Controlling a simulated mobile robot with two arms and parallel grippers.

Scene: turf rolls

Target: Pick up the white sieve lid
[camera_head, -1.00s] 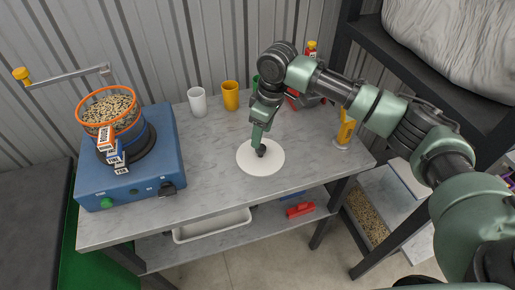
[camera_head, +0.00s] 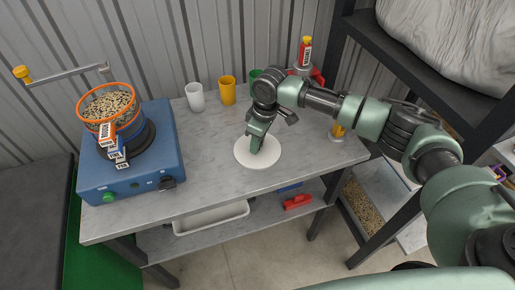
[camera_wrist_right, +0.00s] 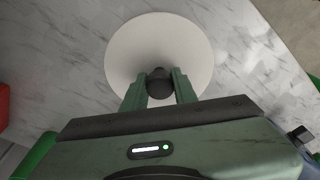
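The white sieve lid (camera_head: 270,155) is a flat round disc lying on the grey marbled table. It fills the upper middle of the right wrist view (camera_wrist_right: 125,45). Its small dark knob (camera_wrist_right: 159,80) stands at the centre. My right gripper (camera_head: 255,148) points down over the lid's middle and hides the knob in the head view. In the right wrist view, its two green fingers (camera_wrist_right: 159,75) stand either side of the knob, very close to it; I see no clear grip on it. My left gripper is not in view.
A blue machine (camera_head: 150,185) carries an orange-rimmed sieve (camera_head: 107,103) of grain at the left. White (camera_head: 195,97), yellow (camera_head: 228,92) and green cups stand at the back. The table's front is clear.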

